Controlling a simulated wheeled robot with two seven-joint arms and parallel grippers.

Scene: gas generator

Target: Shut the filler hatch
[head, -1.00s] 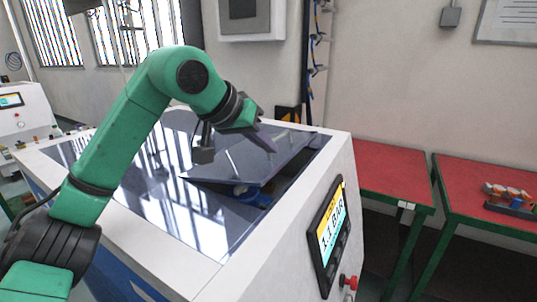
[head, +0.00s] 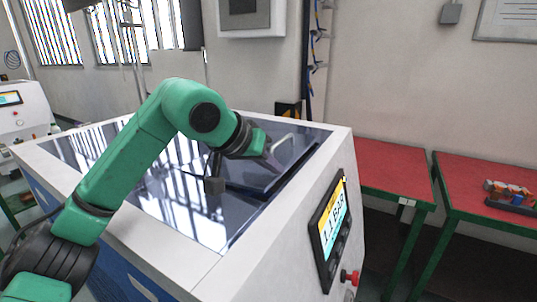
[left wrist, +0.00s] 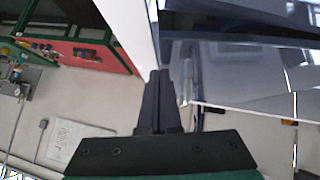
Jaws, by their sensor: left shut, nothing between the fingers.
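The filler hatch (head: 290,158) is a dark glossy panel in the top of the white generator housing, with a light handle. In the head view it lies almost level with the top, and a dark gap shows along its right edge. The filler underneath is hidden. My left gripper (head: 272,163) is shut and empty, pointing down at the hatch's upper face near the handle. The fingers also show in the left wrist view (left wrist: 159,102), beside the glossy panel. I cannot tell whether they touch it. My right gripper is not in view.
The generator's display (head: 330,232) and a red knob (head: 349,277) are on its right side. Red-topped tables (head: 392,173) stand to the right, one holding small parts (head: 508,192). A wall box (head: 250,18) hangs behind the generator.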

